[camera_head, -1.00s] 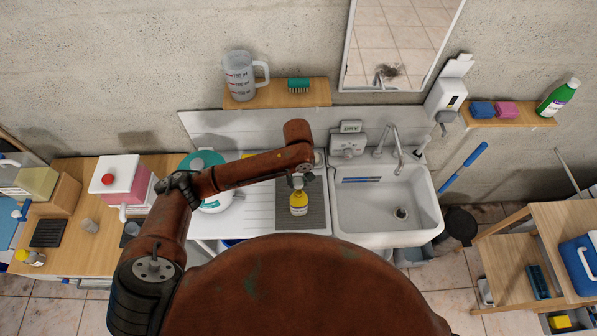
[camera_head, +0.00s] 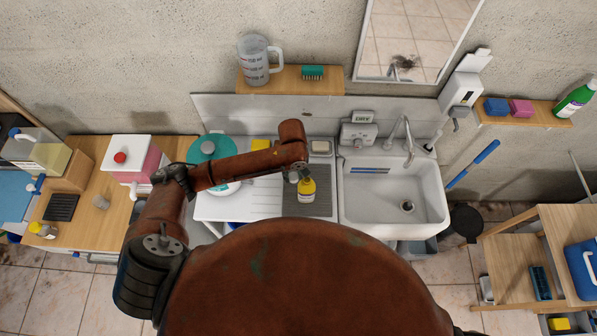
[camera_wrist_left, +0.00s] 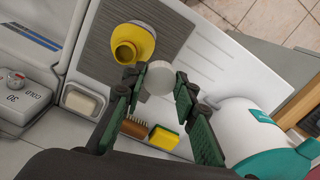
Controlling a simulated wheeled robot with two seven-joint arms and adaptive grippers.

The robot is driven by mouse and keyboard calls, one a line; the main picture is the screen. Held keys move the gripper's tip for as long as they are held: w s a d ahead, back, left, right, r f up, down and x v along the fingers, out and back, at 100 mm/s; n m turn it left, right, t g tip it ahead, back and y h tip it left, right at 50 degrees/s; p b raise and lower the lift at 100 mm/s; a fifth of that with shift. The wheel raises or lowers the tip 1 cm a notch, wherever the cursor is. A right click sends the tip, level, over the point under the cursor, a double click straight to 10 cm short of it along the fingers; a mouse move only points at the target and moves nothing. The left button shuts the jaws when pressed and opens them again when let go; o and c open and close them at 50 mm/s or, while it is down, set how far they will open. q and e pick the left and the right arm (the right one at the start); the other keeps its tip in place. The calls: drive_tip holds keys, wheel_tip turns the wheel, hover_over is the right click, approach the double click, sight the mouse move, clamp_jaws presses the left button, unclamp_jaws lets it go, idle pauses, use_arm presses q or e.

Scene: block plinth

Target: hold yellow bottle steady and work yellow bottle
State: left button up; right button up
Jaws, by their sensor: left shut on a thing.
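The yellow bottle (camera_head: 307,188) stands upright on the dark ribbed mat left of the sink basin. In the left wrist view the bottle (camera_wrist_left: 140,38) shows its open round mouth, with no cap on it. My left gripper (camera_head: 296,175) is close beside the bottle's top in the head view. In the left wrist view my left gripper (camera_wrist_left: 157,82) is shut on a round white cap (camera_wrist_left: 157,77), held between its green-padded fingers, apart from the bottle's neck. The fingers do not grip the bottle. My right gripper is not in view.
The sink (camera_head: 385,205) is right of the mat (camera_head: 322,200). A teal-lidded white container (camera_wrist_left: 255,135), a yellow sponge (camera_wrist_left: 163,138), a brown brush (camera_wrist_left: 135,127) and a soap dish (camera_wrist_left: 84,102) lie around my left gripper. A measuring jug (camera_head: 256,65) stands on the shelf above.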

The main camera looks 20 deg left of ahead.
use_arm(q)
drive_tip(key=s+a+f+n, duration=0.1)
drive_tip(key=a+f, duration=0.4)
drive_tip(key=n+b, duration=0.2)
drive_tip(key=b, duration=0.8)
hover_over(265, 199)
wheel_tip(265, 199, down, 10)
drive_tip(key=shift+r, duration=0.1)
drive_tip(key=shift+d+f+b, duration=0.1)
drive_tip(key=shift+f+b, duration=0.3)
drive_tip(key=shift+f, duration=1.95)
drive_tip(key=shift+f, duration=0.15)
drive_tip(key=o, duration=1)
drive_tip(key=shift+o, duration=1.2)
